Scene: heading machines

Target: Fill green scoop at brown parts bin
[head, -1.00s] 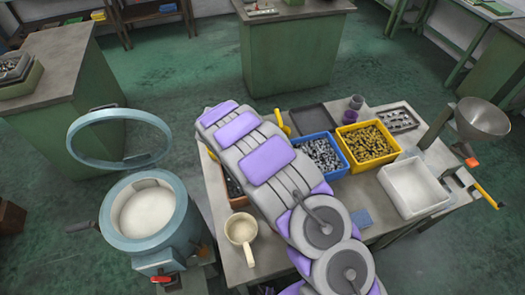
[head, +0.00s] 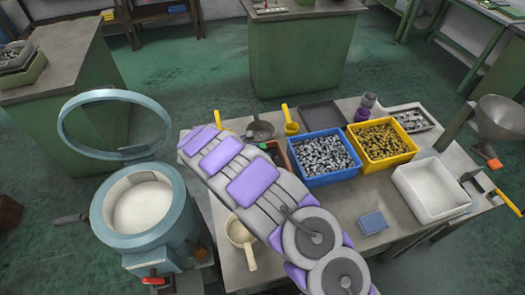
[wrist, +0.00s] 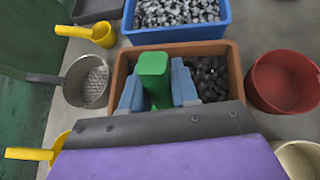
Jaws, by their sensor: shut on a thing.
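In the wrist view, the brown parts bin (wrist: 235,65) holds dark metal parts (wrist: 208,78). The green scoop (wrist: 153,72) shows as an upright green handle between the blue fingers of my gripper (wrist: 157,92). My gripper is shut on this handle, over the left part of the bin. The scoop's bowl is hidden, so I cannot tell whether it holds parts.
A blue bin (head: 342,177) and a yellow bin (head: 412,154) of parts stand right of the brown bin. In the wrist view, a metal scoop (wrist: 87,80) lies left and a red round container (wrist: 285,82) right. A white tray (head: 462,211) stands at the table's right.

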